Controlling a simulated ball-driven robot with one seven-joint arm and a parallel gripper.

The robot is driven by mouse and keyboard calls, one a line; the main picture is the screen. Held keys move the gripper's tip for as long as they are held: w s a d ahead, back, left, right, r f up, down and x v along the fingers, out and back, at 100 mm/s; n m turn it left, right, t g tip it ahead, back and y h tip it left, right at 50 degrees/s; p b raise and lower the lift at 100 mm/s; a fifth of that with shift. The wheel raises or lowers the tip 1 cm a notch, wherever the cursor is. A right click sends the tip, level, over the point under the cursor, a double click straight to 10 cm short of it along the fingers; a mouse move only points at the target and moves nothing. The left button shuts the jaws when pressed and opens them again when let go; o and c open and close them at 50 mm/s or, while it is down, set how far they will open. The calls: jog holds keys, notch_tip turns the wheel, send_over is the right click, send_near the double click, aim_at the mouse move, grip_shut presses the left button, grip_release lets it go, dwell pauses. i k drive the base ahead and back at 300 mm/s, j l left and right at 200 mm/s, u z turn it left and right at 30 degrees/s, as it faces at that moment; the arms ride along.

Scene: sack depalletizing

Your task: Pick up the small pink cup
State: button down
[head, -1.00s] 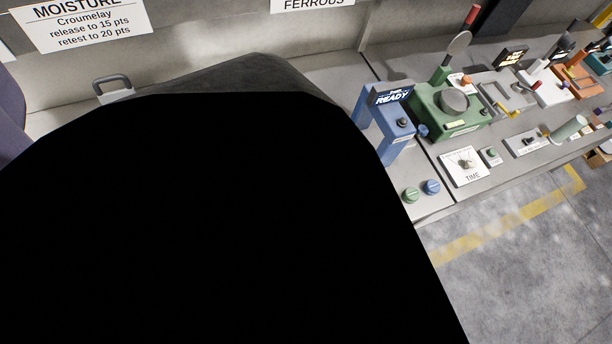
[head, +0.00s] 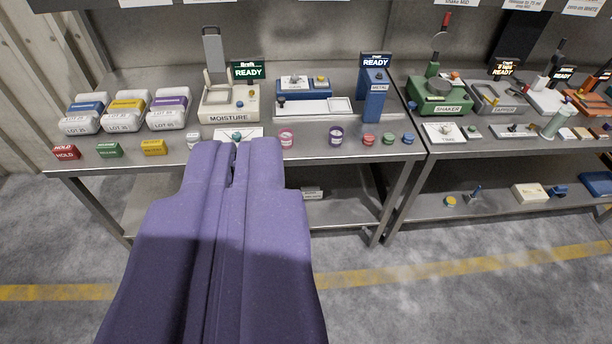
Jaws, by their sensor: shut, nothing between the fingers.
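The small pink cup (head: 287,138) stands upright near the front edge of the left bench, in front of the blue weighing device. A purple cup (head: 336,136) stands to its right. My gripper (head: 233,150) is purple and shut, with nothing held. Its tips point at the bench's front edge, left of the pink cup and apart from it in the picture. The gripper covers part of the bench front and the lower shelf.
A white-and-teal item (head: 237,135) sits just beyond my fingertips. The cream moisture device (head: 229,103) and blue metal detector (head: 374,92) stand behind. Red, green and blue knobs (head: 388,139) lie to the right. Lot bags (head: 126,112) and coloured blocks are at left.

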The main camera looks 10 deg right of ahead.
aim_at(286, 135)
jog(key=k, duration=0.35)
jog(key=i+j+z, duration=0.15)
jog(key=i, duration=0.45)
jog(key=i+j+z, duration=0.1)
jog(key=i, duration=0.5)
jog(key=i+j+z, duration=0.15)
jog(key=i+j, duration=0.2)
jog(key=i, duration=0.25)
jog(key=i+j+z, duration=0.1)
jog(key=i+j, duration=0.25)
jog(key=i, duration=0.25)
jog(key=i+j+z, duration=0.15)
jog(key=i+j, duration=0.2)
jog(key=i, duration=0.2)
